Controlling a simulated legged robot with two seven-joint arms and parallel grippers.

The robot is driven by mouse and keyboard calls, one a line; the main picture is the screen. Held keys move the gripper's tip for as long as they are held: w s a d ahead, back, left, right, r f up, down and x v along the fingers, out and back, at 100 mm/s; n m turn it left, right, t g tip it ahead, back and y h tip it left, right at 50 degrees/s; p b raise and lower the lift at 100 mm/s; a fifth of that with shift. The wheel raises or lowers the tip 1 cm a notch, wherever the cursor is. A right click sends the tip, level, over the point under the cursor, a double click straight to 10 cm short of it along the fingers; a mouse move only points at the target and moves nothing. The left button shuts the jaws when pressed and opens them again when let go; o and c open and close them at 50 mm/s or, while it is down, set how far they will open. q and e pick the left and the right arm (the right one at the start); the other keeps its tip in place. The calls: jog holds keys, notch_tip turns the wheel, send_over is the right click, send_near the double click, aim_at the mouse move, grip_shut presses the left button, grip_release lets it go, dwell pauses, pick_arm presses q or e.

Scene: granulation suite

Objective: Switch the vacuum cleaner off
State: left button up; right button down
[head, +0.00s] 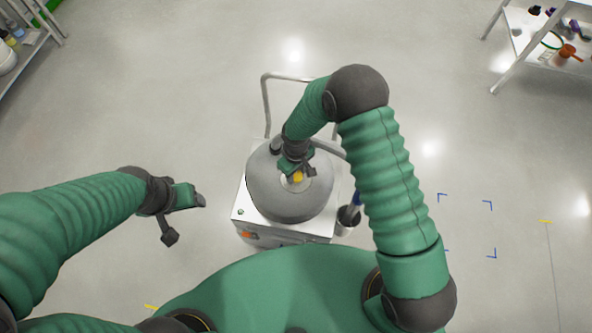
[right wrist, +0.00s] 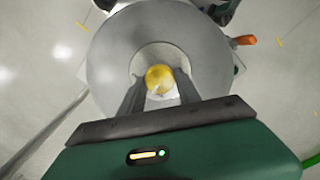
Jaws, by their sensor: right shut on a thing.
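The vacuum cleaner (head: 262,195) has a round grey top on a pale square base. A yellow knob (head: 298,177) sits in a light disc at the middle of the top. My right gripper (head: 297,172) reaches down from above and is shut on the yellow knob. In the right wrist view the knob (right wrist: 159,77) shows between the two finger ends, over the light disc. My left gripper (head: 186,218) is open and empty, left of the vacuum cleaner and apart from it.
A metal push handle (head: 265,105) rises behind the vacuum cleaner. An orange part (head: 247,235) shows low on its front, and a dark cup-like holder (head: 348,215) at its right side. Shelves stand at the upper left and upper right (head: 520,55). The floor around is clear.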

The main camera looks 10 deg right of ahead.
aim_at(296, 175)
jog(key=n+p, duration=0.1)
jog(key=n, duration=0.2)
jog(key=shift+n, duration=0.3)
jog(key=shift+n+p, duration=0.45)
jog(key=shift+n, duration=1.35)
jog(key=c, duration=0.9)
grip_release()
jog(key=shift+o, duration=0.2)
notch_tip(296, 175, up, 17)
jog(key=p, duration=0.1)
jog(key=shift+f, duration=0.15)
